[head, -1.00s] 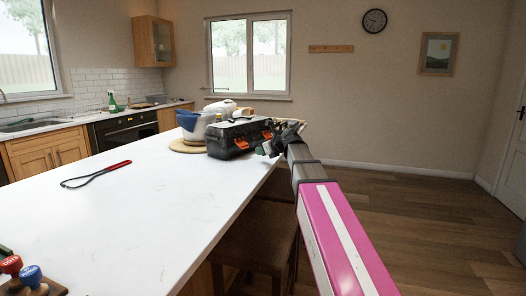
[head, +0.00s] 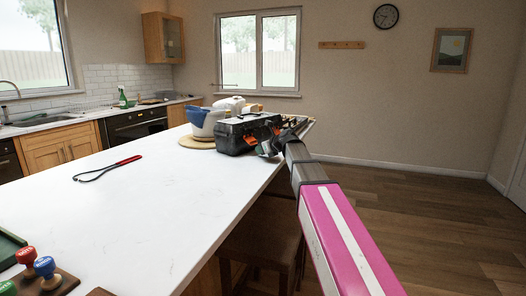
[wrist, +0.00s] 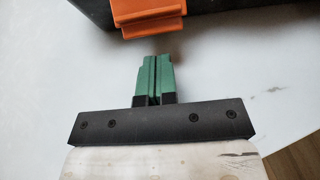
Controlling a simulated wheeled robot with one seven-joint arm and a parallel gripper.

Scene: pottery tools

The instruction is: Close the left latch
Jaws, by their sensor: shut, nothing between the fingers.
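A black toolbox (head: 232,136) with orange latches stands near the far end of the white counter. Its left latch (head: 251,141) shows in the head view just left of my gripper (head: 265,150). In the wrist view an orange latch (wrist: 147,18) sticks out from the black toolbox wall (wrist: 225,8) at the top. My gripper's green fingers (wrist: 153,78) are shut together and empty, pointing at this latch. A small gap of white counter shows between the fingertips and the latch. My wrist partly hides the toolbox's right end in the head view.
A white and blue bowl (head: 203,122) sits on a round wooden board (head: 190,143) left of the toolbox. A red-handled looped tool (head: 108,168) lies on the counter (head: 165,205). Stamps (head: 45,268) stand front left. A stool (head: 268,236) is below the counter edge. The counter before the toolbox is clear.

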